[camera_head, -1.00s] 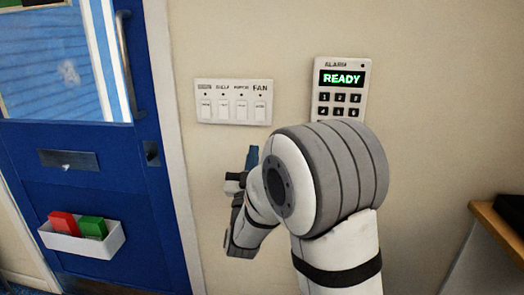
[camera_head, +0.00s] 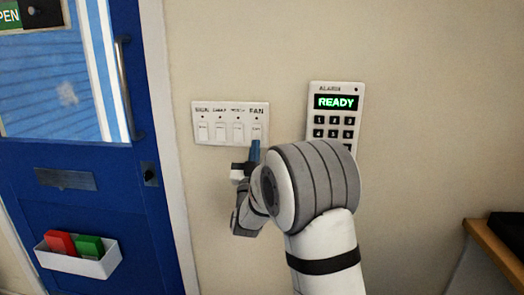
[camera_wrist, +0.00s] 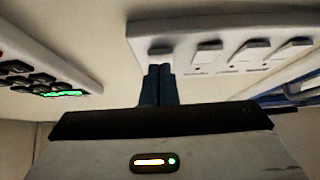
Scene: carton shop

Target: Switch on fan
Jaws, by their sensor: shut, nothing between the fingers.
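A white switch plate (camera_head: 228,140) with several rocker switches is on the wall, each switch under a printed label and a small dark dot. The rightmost switch, the fan switch (camera_head: 257,131), sits under the label FAN. My gripper (camera_head: 255,149) is shut and empty, its blue fingertips at the lower part of the fan switch. In the wrist view my gripper (camera_wrist: 159,70) points at the end switch (camera_wrist: 160,49) of the plate and overlaps its edge. I cannot tell whether the tips touch it. No fan is in view.
An alarm keypad (camera_head: 335,120) reading READY is on the wall to the right, partly behind my arm. A blue door (camera_head: 75,180) with a handle and a white bin (camera_head: 80,262) holding red and green items is at left. A wooden shelf (camera_head: 495,250) is at right.

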